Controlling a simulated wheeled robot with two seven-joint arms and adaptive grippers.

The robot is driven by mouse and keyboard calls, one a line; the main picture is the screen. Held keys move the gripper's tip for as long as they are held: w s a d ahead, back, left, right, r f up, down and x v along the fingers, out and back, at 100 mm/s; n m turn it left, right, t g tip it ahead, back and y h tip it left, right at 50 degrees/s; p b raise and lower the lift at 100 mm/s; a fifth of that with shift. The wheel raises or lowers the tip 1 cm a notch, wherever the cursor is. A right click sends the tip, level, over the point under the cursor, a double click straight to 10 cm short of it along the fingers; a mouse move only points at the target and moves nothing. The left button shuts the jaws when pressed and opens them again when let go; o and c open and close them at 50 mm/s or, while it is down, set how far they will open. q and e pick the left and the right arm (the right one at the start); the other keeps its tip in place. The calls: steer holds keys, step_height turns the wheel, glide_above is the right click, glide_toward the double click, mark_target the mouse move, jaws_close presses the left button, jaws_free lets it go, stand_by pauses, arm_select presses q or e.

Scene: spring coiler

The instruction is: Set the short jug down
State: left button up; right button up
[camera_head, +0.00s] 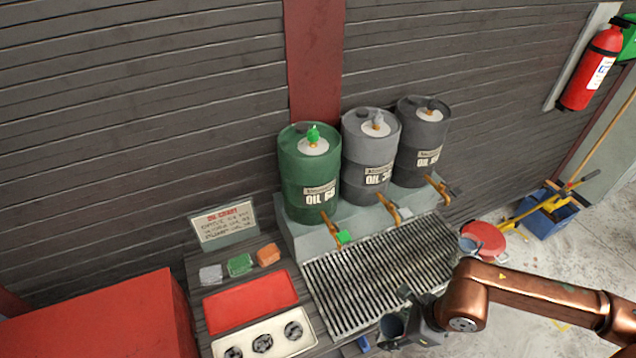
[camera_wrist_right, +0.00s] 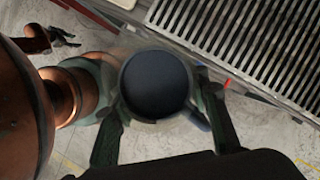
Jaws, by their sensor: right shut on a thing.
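The short jug (camera_head: 392,326) is a dark blue-grey open vessel in front of the grate, at the bottom of the head view. My right gripper (camera_head: 408,318) is shut on it. In the right wrist view I look down into the jug's round dark mouth (camera_wrist_right: 155,85), with a finger on each side. The jug is off to the side of the grate's front edge; its base is hidden. In the right wrist view, a small copper arm end with dark tips, my left gripper (camera_wrist_right: 64,38), shows at the upper left, too small to judge.
The slatted grate (camera_head: 355,286) lies below a green drum (camera_head: 308,170) and two grey drums (camera_head: 370,152) with taps. A red tray (camera_head: 250,302), a pale tray (camera_head: 262,343) and a red cabinet (camera_head: 100,320) are left. A red round lid (camera_head: 484,240) is right of the grate.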

steer(key=shift+w+d+f+n, duration=0.15)
steer(key=shift+w+n, duration=0.25)
steer(key=shift+w, duration=0.1)
steer(key=w+r+n+g+h, duration=0.1)
steer(key=w+n+g+h, duration=0.1)
steer(key=n, duration=0.9)
steer(key=w+n+g+h, duration=0.1)
steer(key=w+n+g, duration=0.3)
steer(key=w+n, duration=0.3)
steer(key=shift+d+r+n+g+h, duration=0.15)
steer(key=shift+r+n+g+h, duration=0.2)
steer(key=shift+n, duration=2.05)
